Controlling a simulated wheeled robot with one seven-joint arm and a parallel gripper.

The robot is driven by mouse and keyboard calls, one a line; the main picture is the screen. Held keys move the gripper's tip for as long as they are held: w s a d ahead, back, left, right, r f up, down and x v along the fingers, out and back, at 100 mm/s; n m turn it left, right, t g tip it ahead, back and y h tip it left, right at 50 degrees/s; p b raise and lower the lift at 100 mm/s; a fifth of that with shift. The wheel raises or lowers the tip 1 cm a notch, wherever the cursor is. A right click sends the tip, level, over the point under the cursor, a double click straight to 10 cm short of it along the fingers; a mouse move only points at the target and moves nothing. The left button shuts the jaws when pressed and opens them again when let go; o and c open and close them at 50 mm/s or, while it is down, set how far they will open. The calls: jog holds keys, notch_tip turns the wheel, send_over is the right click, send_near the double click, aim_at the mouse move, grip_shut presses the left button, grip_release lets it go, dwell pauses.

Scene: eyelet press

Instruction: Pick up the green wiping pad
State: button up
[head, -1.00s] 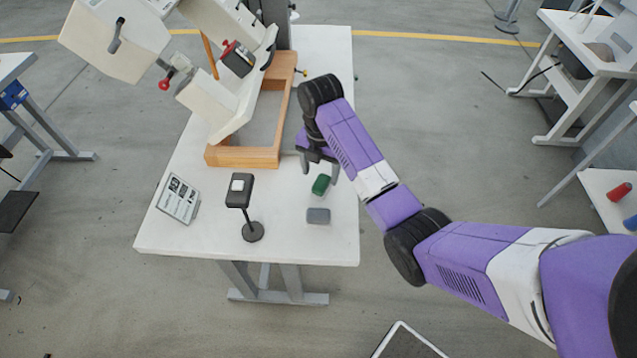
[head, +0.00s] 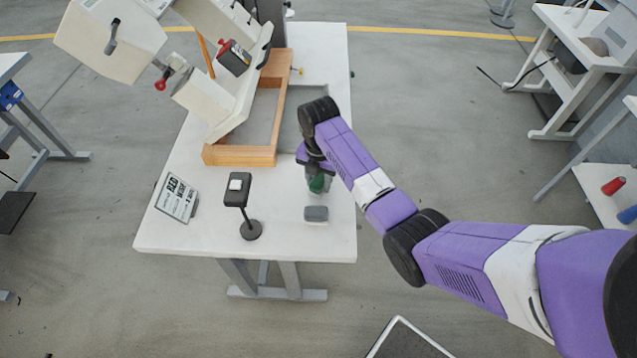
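The green wiping pad (head: 317,185) is near the right side of the white table, partly hidden under my gripper. My gripper (head: 318,181) points down at it, with its grey fingers close around the pad. The view is too small to tell whether the fingers press on the pad or whether it is clear of the tabletop.
A grey block (head: 316,214) lies just in front of the pad. A black stand with a white button (head: 238,184) and a tilted sign (head: 178,197) stand to the left. The wooden frame (head: 240,156) and large press (head: 210,100) are behind.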

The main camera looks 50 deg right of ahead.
aim_at(318, 178)
grip_shut()
jog(key=shift+r, duration=0.15)
notch_tip(318, 178, up, 9)
jog(key=shift+w+f+b, duration=0.1)
jog(key=shift+b, duration=0.2)
notch_tip(318, 178, up, 11)
jog(key=p, duration=0.6)
